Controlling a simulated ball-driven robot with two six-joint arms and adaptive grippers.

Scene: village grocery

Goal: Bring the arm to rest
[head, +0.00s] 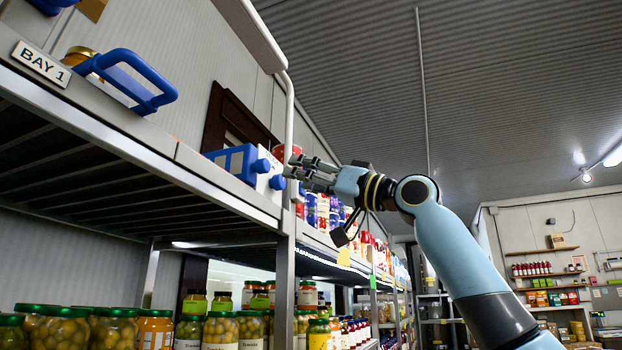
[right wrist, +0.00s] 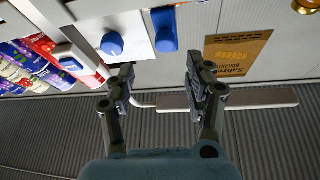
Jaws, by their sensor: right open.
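My right arm (head: 450,250) is light blue and dark grey and reaches up from the lower right in the head view. Its right gripper (head: 291,170) is raised at the height of the upper shelf, fingers pointing left. The fingertips are close to a blue and white box with round blue knobs (head: 238,160); I cannot tell whether they touch it. In the right wrist view the gripper (right wrist: 160,82) has its two fingers well apart with nothing between them. A blue knob (right wrist: 112,43) shows just beyond the left finger. My left gripper is not in view.
The upper shelf edge (head: 150,150) and a metal post (head: 288,235) stand close to my right gripper. A blue handle (head: 135,80) sticks out over the shelf front. Jars (head: 65,328) fill the lower shelf. A brown packet (right wrist: 235,52) is near the right finger. Space right of the arm looks open.

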